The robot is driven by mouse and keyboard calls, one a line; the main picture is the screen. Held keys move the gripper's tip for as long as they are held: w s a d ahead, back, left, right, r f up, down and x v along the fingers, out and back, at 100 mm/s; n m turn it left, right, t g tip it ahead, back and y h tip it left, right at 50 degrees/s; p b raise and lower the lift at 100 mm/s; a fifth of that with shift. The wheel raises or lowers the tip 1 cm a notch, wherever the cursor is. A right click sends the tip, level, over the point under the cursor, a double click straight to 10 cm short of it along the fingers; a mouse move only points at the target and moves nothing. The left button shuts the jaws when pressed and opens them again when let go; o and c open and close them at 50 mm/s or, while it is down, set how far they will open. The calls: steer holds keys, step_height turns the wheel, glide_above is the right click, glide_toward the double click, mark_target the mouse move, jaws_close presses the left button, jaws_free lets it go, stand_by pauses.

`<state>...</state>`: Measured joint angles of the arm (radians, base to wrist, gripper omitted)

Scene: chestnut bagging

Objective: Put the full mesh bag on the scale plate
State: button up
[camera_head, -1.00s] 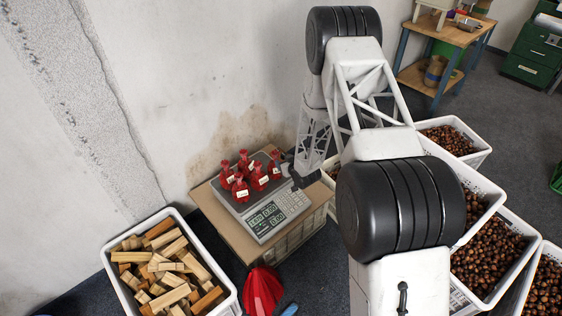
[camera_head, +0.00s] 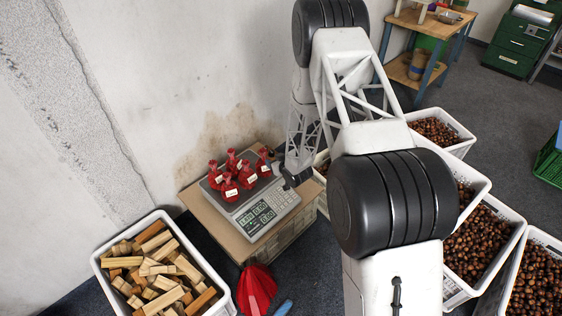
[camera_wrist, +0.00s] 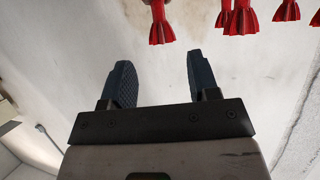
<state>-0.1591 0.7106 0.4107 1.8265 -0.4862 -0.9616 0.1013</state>
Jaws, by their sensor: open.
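Several full red mesh bags (camera_head: 230,188) with white labels stand upright, close together, on the scale plate of the scale (camera_head: 258,214). The rightmost red bag (camera_head: 263,165) is nearest my gripper (camera_head: 281,170), which is just right of the plate and partly hidden by its own wrist. In the wrist view my gripper (camera_wrist: 158,75) has its two dark fingers well apart with nothing between them. That view appears upside down; the flared red bag tops (camera_wrist: 161,33) show along its upper edge, apart from the fingers.
The scale stands on a cardboard-topped crate (camera_head: 215,218) against the wall. A white crate of wood blocks (camera_head: 100,264) is at left, and a red object (camera_head: 256,290) lies in front. White crates of chestnuts (camera_head: 486,240) stand at right, partly behind my arm.

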steer(key=shift+r, duration=0.1)
steer(key=s+d+r+m+g+h, duration=0.15)
steer(key=d+r, duration=0.25)
steer(key=r, duration=0.6)
steer(key=d+r+t+h, duration=0.1)
steer(key=d+r+h, duration=0.15)
steer(key=r, duration=0.65)
steer(key=s+d+r+m+g+h, duration=0.1)
steer(key=s+d+r, duration=0.35)
steer(key=r, duration=0.35)
steer(key=s+d+r+m+g+h, duration=0.1)
steer(key=s+d+r, duration=0.2)
steer(key=s+r, duration=0.45)
steer(key=s+d+r+m+g+h, duration=0.1)
steer(key=s+d+r, duration=0.2)
steer(key=s+r, duration=0.5)
steer(key=s+d+r+m+g+h, duration=0.1)
steer(key=s+d+r+g, duration=0.1)
steer(key=s+r, duration=0.55)
steer(key=s+d+r+g, duration=0.1)
steer(key=s, duration=1.1)
steer(key=s+r+m+g, duration=0.1)
steer(key=s+r, duration=0.1)
steer(key=s, duration=1.1)
steer(key=shift+s+d+g+y, duration=0.15)
steer(key=shift+d+g+y, duration=0.15)
steer(key=shift+d+g, duration=0.05)
